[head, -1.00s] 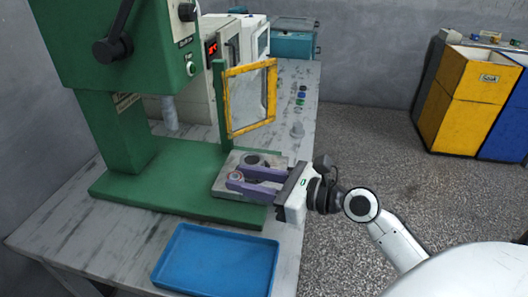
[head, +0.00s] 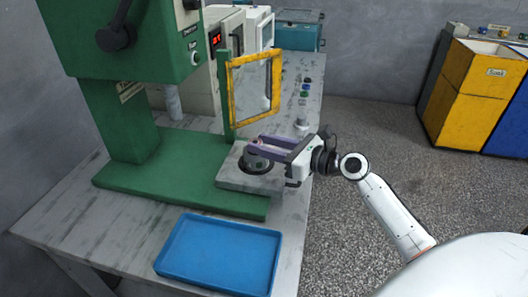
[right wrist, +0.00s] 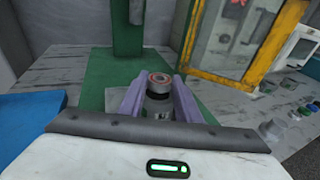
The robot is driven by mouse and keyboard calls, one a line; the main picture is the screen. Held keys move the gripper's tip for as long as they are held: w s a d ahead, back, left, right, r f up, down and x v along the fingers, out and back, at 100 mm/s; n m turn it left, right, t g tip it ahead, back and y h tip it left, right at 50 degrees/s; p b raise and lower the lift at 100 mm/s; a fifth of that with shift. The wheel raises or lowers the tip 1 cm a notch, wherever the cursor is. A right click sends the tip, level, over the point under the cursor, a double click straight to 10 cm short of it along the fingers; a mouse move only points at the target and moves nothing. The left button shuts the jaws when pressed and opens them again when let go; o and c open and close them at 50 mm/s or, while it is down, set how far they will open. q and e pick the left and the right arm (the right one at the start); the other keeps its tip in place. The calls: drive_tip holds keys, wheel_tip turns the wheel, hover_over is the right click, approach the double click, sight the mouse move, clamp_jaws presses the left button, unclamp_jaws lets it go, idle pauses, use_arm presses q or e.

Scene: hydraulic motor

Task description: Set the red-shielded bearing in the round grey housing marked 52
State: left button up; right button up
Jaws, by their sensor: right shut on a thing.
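The red-shielded bearing (right wrist: 159,80) is a small metal ring with a reddish face, held between the purple fingertips of my right gripper (right wrist: 160,84). In the head view my right gripper (head: 262,144) comes in from the right with its fingers over the round grey housing (head: 256,164). The housing sits on a grey plate (head: 235,184) on the green press base. The bearing appears above the housing; the exact gap and alignment cannot be told. In the right wrist view the housing (right wrist: 158,107) shows partly between the fingers. The 52 mark is not readable. My left gripper is not in view.
The green press (head: 125,130) stands at the left. A yellow-framed guard (head: 231,92) stands just behind the plate. A blue tray (head: 218,256) lies at the table's front. Several small parts (head: 303,92) stand along the table's right edge.

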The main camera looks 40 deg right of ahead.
drive_tip(key=shift+f, duration=0.6)
drive_tip(key=o, duration=1.1)
drive_tip(key=shift+s, duration=0.1)
drive_tip(key=v, duration=1.2)
